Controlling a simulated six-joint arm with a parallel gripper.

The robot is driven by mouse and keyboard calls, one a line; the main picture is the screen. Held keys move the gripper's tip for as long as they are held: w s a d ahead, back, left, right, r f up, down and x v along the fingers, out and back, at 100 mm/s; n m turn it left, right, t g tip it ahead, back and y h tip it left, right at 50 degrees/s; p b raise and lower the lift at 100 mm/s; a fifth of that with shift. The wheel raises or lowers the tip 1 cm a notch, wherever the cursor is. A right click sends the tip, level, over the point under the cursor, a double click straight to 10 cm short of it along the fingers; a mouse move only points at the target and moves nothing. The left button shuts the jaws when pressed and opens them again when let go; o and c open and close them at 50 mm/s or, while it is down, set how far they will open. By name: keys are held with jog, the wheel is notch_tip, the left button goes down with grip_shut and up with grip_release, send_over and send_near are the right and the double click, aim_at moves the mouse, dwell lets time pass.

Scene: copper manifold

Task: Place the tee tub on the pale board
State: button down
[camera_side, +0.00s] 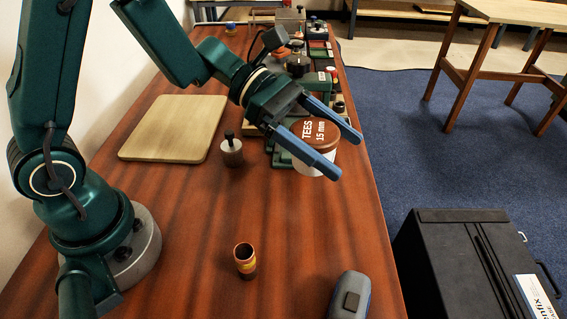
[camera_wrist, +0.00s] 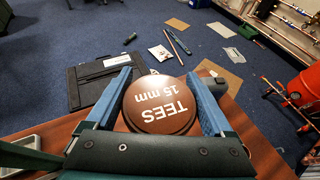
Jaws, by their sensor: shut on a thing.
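The tee tub (camera_side: 315,133) is a white tub with a brown lid marked "TEES 15 mm". My gripper (camera_side: 336,150) is shut on it, with one blue finger on each side. The tub's lid (camera_wrist: 160,104) also shows between the fingers in the wrist view, where my gripper (camera_wrist: 165,90) touches both sides. In the side view the tub is near the table's right edge; whether its base touches the table I cannot tell. The pale board (camera_side: 174,127) lies flat and bare on the table, left of the tub and near the wall.
A small metal weight with a black knob (camera_side: 231,150) stands between board and tub. A copper fitting (camera_side: 245,261) and a grey-blue device (camera_side: 350,296) are at the front. Green fixtures with several parts (camera_side: 318,52) line the back right. A black case (camera_side: 470,265) is beyond the table.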

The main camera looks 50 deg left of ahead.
jog(key=s+a+r+n+t+y, duration=0.1)
jog(key=a+r+n+t, duration=0.1)
jog(key=a+r, duration=0.5)
jog(key=s+a+r+n+t+y, duration=0.1)
jog(key=a+r+n+t, duration=0.15)
jog(key=a, duration=0.85)
jog(key=s+f+m+g+h, duration=0.1)
jog(key=s+f+m+g, duration=1)
jog(key=s+m+g, duration=0.25)
jog(key=s+a+f+m+g+y, duration=0.3)
jog(key=s+a+m+g+y, duration=0.55)
jog(key=a+m+y, duration=0.35)
jog(key=w+a+r+m+t+y, duration=0.3)
jog(key=a+m+t+y, duration=0.1)
jog(key=a+m+y, duration=0.3)
jog(key=w+a+r+m+t+y, duration=0.25)
jog(key=a+m+t+y, duration=0.35)
jog(key=a, duration=0.3)
jog(key=m+g, duration=0.1)
jog(key=g, duration=0.1)
send_over(169, 119)
jog(key=shift+t, duration=0.25)
jog(key=f, duration=0.7)
jog(key=shift+s, duration=0.35)
jog(key=shift+w+f, duration=0.2)
jog(key=shift+w, duration=0.1)
jog(key=shift+f, duration=1.95)
